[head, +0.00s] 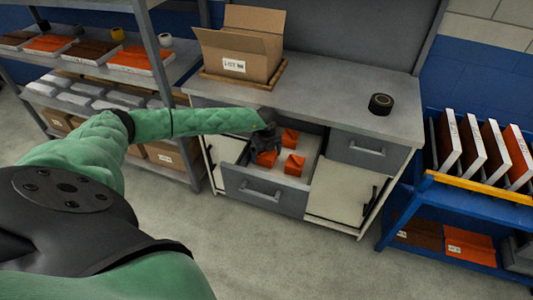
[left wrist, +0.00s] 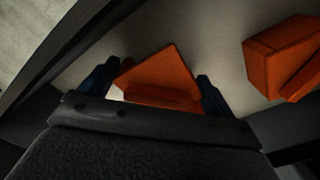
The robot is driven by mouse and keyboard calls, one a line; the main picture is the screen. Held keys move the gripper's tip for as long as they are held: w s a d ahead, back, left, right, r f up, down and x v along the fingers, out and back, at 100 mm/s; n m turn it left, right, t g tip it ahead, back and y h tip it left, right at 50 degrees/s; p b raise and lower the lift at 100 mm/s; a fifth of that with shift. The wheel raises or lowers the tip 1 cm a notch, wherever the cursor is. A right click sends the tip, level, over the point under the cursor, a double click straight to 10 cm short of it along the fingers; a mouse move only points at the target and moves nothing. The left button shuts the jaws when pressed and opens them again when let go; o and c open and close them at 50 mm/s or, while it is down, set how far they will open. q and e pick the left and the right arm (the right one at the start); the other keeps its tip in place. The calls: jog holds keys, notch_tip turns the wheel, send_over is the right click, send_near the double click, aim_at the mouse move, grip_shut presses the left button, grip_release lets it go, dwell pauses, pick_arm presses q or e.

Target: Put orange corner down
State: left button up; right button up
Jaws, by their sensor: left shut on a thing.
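The open drawer (head: 252,190) of the workbench holds several orange corners. My left gripper (head: 266,146) reaches down into it and is shut on one orange corner (head: 266,159). In the left wrist view, this orange corner (left wrist: 160,78) sits between the two dark fingers of my left gripper (left wrist: 155,92), over the pale drawer floor. Whether it touches the floor I cannot tell. Two other orange corners lie in the drawer, one further back (head: 290,137) and one nearer the front (head: 294,166). One of them shows at the right of the left wrist view (left wrist: 278,62). My right gripper is not in view.
An open cardboard box (head: 235,55) and a roll of black tape (head: 381,104) stand on the workbench top (head: 330,95). A grey shelf (head: 172,90) with panels and boxes is at left. A blue rack (head: 480,190) with upright panels is at right.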

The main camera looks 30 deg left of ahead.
pick_arm(q)
jog(key=shift+f, duration=0.25)
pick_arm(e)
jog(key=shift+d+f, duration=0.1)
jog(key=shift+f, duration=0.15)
pick_arm(q)
jog(key=shift+f, duration=0.15)
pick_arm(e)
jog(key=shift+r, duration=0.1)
pick_arm(q)
jog(key=o, duration=0.7)
jog(key=shift+o, duration=0.2)
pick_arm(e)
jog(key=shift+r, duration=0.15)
pick_arm(q)
jog(key=shift+r, duration=0.3)
jog(key=shift+r+b, duration=0.3)
notch_tip(320, 180, up, 11)
jog(key=b, duration=0.4)
jog(key=shift+r, duration=0.1)
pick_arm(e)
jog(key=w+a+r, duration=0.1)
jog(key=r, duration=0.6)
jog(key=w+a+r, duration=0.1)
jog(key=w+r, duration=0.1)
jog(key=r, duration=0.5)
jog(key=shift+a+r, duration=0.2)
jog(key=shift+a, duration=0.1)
